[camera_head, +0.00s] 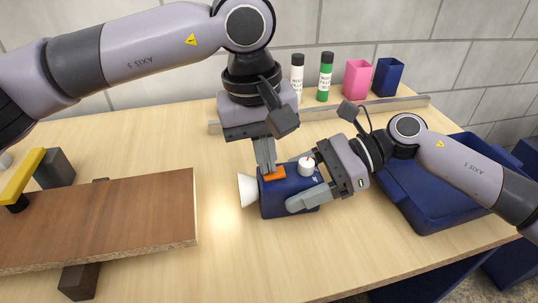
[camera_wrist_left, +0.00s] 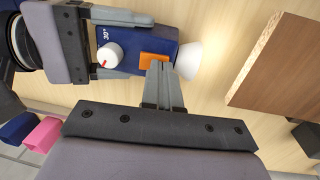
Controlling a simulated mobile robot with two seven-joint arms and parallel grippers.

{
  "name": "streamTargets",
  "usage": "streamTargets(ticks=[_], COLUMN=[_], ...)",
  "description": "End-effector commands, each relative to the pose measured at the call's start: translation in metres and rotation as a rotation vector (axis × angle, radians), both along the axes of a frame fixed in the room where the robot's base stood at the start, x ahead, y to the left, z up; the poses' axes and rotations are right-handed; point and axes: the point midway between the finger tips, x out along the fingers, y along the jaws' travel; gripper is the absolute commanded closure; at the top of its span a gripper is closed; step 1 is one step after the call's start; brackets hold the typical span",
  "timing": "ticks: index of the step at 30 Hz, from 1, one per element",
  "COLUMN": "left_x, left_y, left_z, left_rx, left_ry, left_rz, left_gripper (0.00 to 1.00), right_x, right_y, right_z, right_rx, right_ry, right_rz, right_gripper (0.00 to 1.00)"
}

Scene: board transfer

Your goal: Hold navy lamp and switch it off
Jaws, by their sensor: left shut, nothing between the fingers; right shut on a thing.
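The navy lamp (camera_head: 272,206) is a box on the table with a white cone at its left end, an orange switch (camera_head: 274,174) and a white knob (camera_head: 306,165) on top. The table beside the cone looks brightly lit. My right gripper (camera_head: 312,190) is shut on the lamp from the right, a finger along its near side. My left gripper (camera_head: 266,170) is shut and empty, pointing down with its fingertips at the orange switch. In the left wrist view the fingertips (camera_wrist_left: 158,66) overlap the switch's edge (camera_wrist_left: 150,60); I cannot tell whether they press it.
A brown board (camera_head: 110,220) lies on dark supports at the left, beside a yellow-handled tool (camera_head: 22,176). White and green bottles (camera_head: 325,78), pink and navy cups (camera_head: 358,80) stand behind a grey rail (camera_head: 400,103). A navy tray (camera_head: 425,190) is at the right.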

Motion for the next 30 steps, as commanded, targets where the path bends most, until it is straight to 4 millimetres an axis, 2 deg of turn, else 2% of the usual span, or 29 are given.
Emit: streamTargets(ticks=[9,15,21,30], left_x=[-0.002,-0.004,-0.005,-0.005], left_y=[0.006,0.011,0.014,0.014], left_z=[0.073,0.112,0.132,0.134], left_rx=[-0.012,-0.013,-0.012,-0.013], left_ry=[-0.013,-0.011,-0.010,-0.010], left_rz=[-0.002,-0.002,-0.002,-0.003], left_gripper=[1.00,1.00,1.00,1.00], right_x=[0.000,0.000,0.000,0.000], right_y=[0.000,0.000,0.000,0.000], right_z=[-0.001,-0.001,-0.001,-0.001], right_rx=[-0.003,-0.003,-0.003,-0.002], right_ry=[0.000,0.000,0.000,0.000], right_rz=[-0.003,-0.003,-0.001,-0.001], right_gripper=[0.72,0.72,0.72,0.72])
